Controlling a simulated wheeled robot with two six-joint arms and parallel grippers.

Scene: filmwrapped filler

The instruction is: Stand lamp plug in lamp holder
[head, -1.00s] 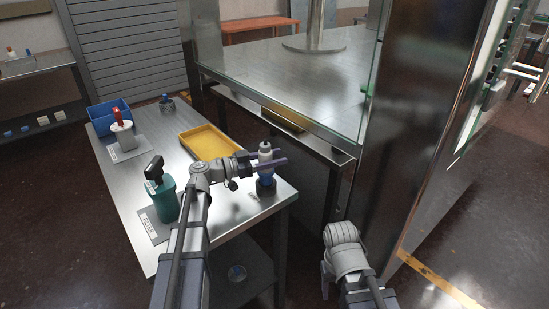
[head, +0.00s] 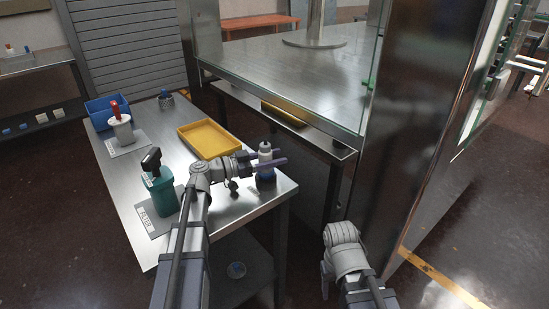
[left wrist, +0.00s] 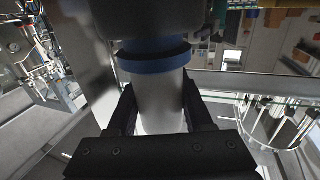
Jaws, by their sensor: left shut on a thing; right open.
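My left gripper (head: 268,162) is shut on the lamp plug, a pale grey-white cylinder (head: 265,149) with a blue part below, at the table's right corner. The left wrist view shows the lamp plug's pale body (left wrist: 158,100) between the two fingers (left wrist: 160,112), with a blue band and a dark part beyond it. The plug looks upright. A small dark base, likely the lamp holder (head: 265,186), is directly under it on the table; I cannot tell how deep the plug sits in it. My right gripper (head: 325,282) is open and empty, low right of the table, partly hidden by its wrist.
The steel table (head: 130,190) carries a yellow tray (head: 208,139), a teal container (head: 163,195) with a black handle, a white container (head: 122,130) with a red top, a blue bin (head: 102,114) and a small dark cup (head: 166,102). A glass-fronted steel cabinet (head: 415,130) stands at the right.

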